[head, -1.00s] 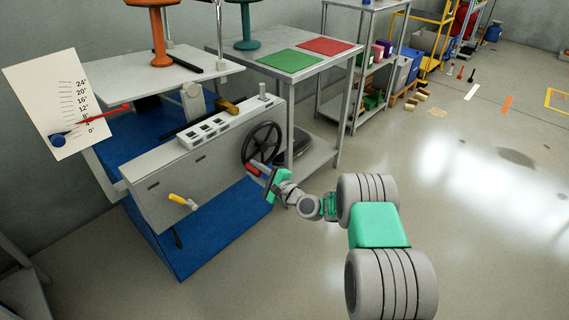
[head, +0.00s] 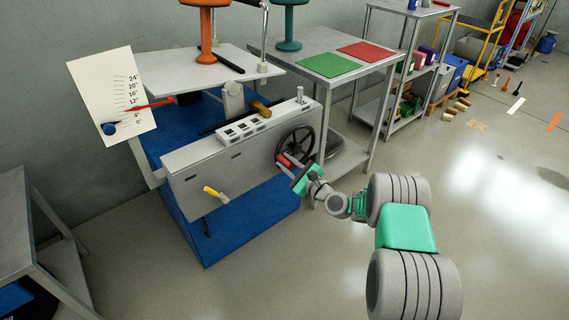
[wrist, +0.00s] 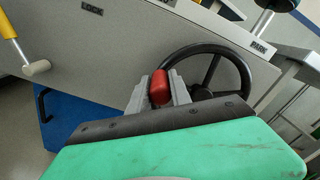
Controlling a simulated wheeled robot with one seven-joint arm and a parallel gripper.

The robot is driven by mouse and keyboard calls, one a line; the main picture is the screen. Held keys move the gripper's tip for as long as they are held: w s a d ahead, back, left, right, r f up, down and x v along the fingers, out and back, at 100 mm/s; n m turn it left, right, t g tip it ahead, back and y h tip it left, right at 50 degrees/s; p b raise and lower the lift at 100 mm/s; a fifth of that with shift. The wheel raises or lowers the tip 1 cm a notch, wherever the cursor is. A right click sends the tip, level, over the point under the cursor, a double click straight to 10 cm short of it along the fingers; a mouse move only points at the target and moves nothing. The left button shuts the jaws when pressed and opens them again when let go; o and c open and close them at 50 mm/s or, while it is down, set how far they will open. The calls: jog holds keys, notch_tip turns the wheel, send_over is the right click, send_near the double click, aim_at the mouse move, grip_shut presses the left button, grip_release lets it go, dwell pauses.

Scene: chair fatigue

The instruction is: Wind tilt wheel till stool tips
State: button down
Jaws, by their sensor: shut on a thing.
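The black tilt wheel (head: 296,143) is on the right end of the grey machine front, and it also shows in the wrist view (wrist: 243,72). My gripper (head: 289,165) is at the wheel's lower left rim, shut on its red handle (wrist: 160,88), with a grey finger on each side. The orange stool (head: 207,32) stands on the pale tilting plate (head: 176,66); its top is cut off by the frame edge. A white angle scale (head: 112,90) is at the left. Its red pointer (head: 150,103) lies near the 8° mark, which it covers.
A yellow-handled lever (head: 214,193) sticks out of the front panel (head: 190,172), left of the wheel. A table with green (head: 329,66) and red mats and a teal stool (head: 288,25) stands behind. A grey bench (head: 30,225) is at lower left.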

jog(key=shift+r, duration=0.1)
jog(key=c, duration=1.2)
grip_release()
jog(key=p+v, duration=0.1)
jog(key=v, duration=0.6)
jog(key=shift+s+d, duration=0.3)
